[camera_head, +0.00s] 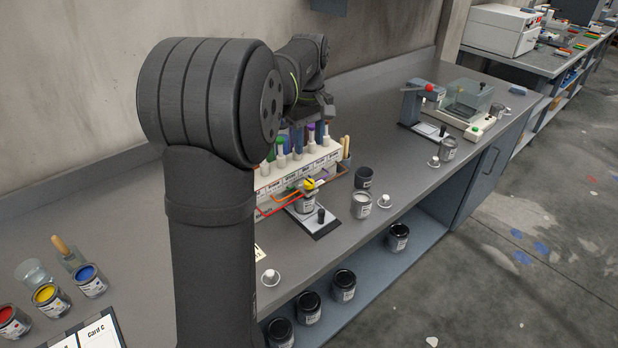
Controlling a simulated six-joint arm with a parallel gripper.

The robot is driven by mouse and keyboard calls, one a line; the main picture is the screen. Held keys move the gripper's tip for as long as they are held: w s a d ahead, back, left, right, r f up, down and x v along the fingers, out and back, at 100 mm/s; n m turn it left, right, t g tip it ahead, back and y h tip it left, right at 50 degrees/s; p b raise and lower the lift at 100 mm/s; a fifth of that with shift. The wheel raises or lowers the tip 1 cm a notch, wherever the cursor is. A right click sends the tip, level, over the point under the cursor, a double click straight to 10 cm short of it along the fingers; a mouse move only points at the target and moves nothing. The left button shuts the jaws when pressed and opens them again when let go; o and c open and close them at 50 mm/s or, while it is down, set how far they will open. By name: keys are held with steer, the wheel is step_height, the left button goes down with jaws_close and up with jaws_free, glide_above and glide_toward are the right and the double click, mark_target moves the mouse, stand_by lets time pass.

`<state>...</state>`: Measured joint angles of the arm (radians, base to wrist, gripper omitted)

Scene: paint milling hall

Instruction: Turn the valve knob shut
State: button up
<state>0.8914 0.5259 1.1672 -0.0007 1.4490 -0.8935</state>
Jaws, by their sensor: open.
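A white dispenser rack (300,172) with several labelled bays and upright coloured cylinders stands on the grey bench. Coloured pipes run from its front to above a small can (305,205). A yellow round knob-like part (310,184) sits just above this can. I cannot tell for sure which part is the valve knob, or how far it is turned. My gripper (312,116) is open above the back of the rack, apart from the yellow part. Its fingers are small and dark here, and my arm hides the rack's left side.
A stand with a red knob (430,88) and a glass-covered balance (467,98) stand farther back. A dark cup (363,177) and a grey can (361,204) stand right of the rack. Open paint cans (48,298) are at lower left. Bench between rack and balance is mostly clear.

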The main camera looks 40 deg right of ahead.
mark_target(309, 181)
step_height(309, 181, down, 12)
steer(key=shift+f, duration=0.2)
steer(key=c, duration=1)
